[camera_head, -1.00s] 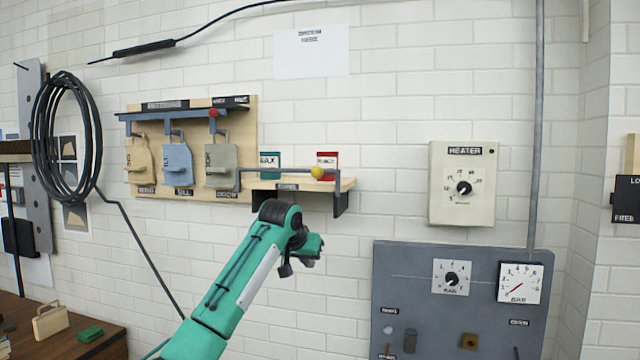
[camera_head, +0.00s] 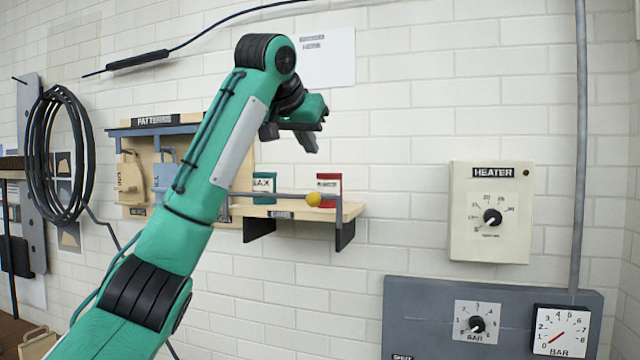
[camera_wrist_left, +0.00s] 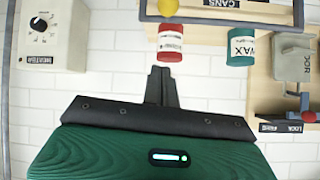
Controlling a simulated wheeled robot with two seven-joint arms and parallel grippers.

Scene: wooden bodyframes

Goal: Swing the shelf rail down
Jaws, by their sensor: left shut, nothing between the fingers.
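The shelf rail (camera_head: 270,194) is a thin grey bar with a yellow ball knob (camera_head: 314,199). It is up, running level across the front of the small wooden shelf (camera_head: 290,211). My left gripper (camera_head: 308,142) is above the shelf's right part, higher than the knob and apart from it, shut and empty. In the left wrist view, which shows the scene upside down, the shut fingers (camera_wrist_left: 161,84) point towards the red can (camera_wrist_left: 169,42), with the yellow knob (camera_wrist_left: 170,8) beyond it. My forearm hides the rail's left end in the head view. My right gripper is not in view.
A green WAX can (camera_head: 264,183) and a red can (camera_head: 329,186) stand on the shelf behind the rail. A heater box (camera_head: 490,212) and grey gauge panel (camera_head: 410,310) are to the right.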

